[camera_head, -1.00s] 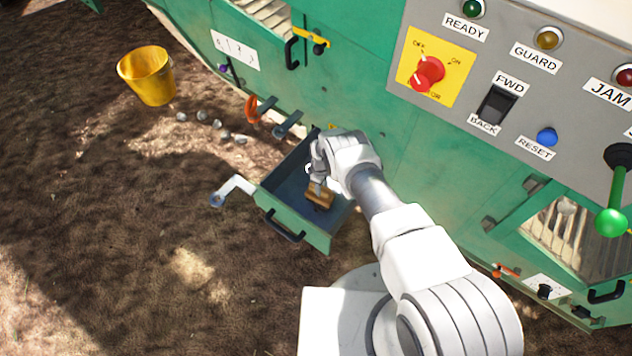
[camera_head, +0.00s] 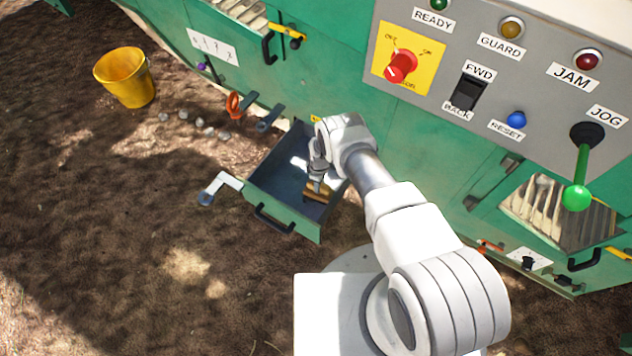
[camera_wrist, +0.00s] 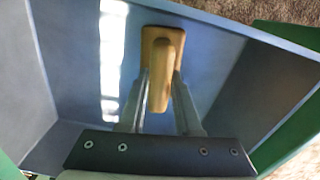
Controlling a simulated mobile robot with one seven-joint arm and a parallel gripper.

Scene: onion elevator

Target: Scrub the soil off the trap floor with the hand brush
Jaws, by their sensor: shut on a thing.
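The hand brush (camera_wrist: 156,60) has a yellow-brown wooden body and grip. My gripper (camera_wrist: 160,85) is shut on its grip, with one finger on each side. In the head view the brush (camera_head: 318,191) is inside the pulled-out green trap drawer (camera_head: 290,226), near its right side, and my gripper (camera_head: 318,178) is above it. The trap floor (camera_head: 283,178) is blue-grey and looks clean in its visible left part. The bristles are hidden under the wood.
A yellow bucket (camera_head: 126,80) stands on the ground at upper left, with several pale round things (camera_head: 190,119) near it. The machine's control panel (camera_head: 480,75) rises at upper right.

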